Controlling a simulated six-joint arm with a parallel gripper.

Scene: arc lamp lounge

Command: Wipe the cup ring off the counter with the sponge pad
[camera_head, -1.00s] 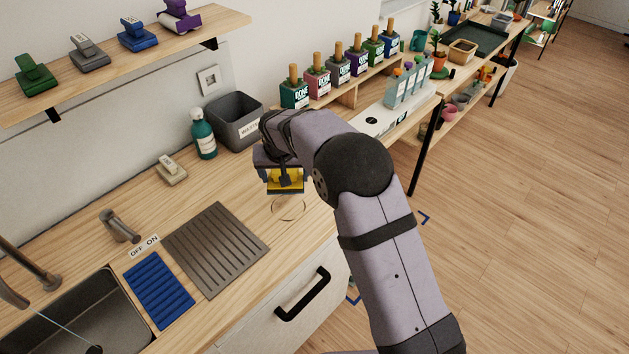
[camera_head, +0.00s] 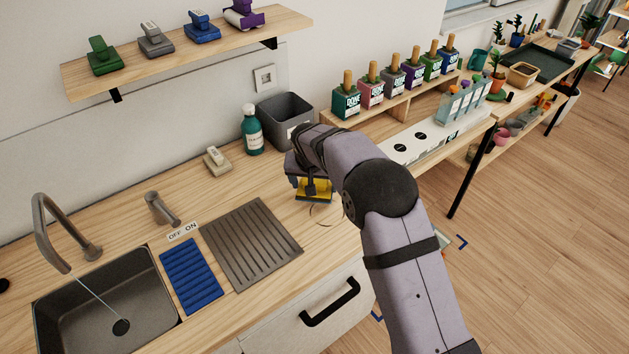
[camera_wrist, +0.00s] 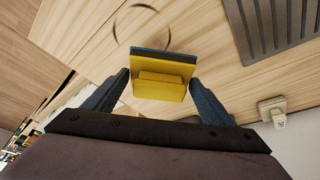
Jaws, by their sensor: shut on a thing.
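The sponge pad (camera_head: 316,196) is yellow with a dark blue-edged face and a raised yellow grip block; it also shows in the wrist view (camera_wrist: 160,87). My gripper (camera_head: 312,185) is shut on the grip block, with one finger on each side in the wrist view (camera_wrist: 158,92). The cup ring (camera_head: 323,225) is a thin dark mark on the wooden counter (camera_head: 220,190), just in front of the pad. In the wrist view the ring (camera_wrist: 116,27) lies beyond the pad, which hides its near part. I cannot tell whether the pad touches the counter.
A ribbed grey drainboard (camera_head: 251,245), a blue ribbed mat (camera_head: 191,276) and a sink (camera_head: 70,305) with running water lie left. A beige block (camera_head: 216,160), teal bottle (camera_head: 252,132) and grey bin (camera_head: 285,108) stand behind. Bare counter surrounds the ring.

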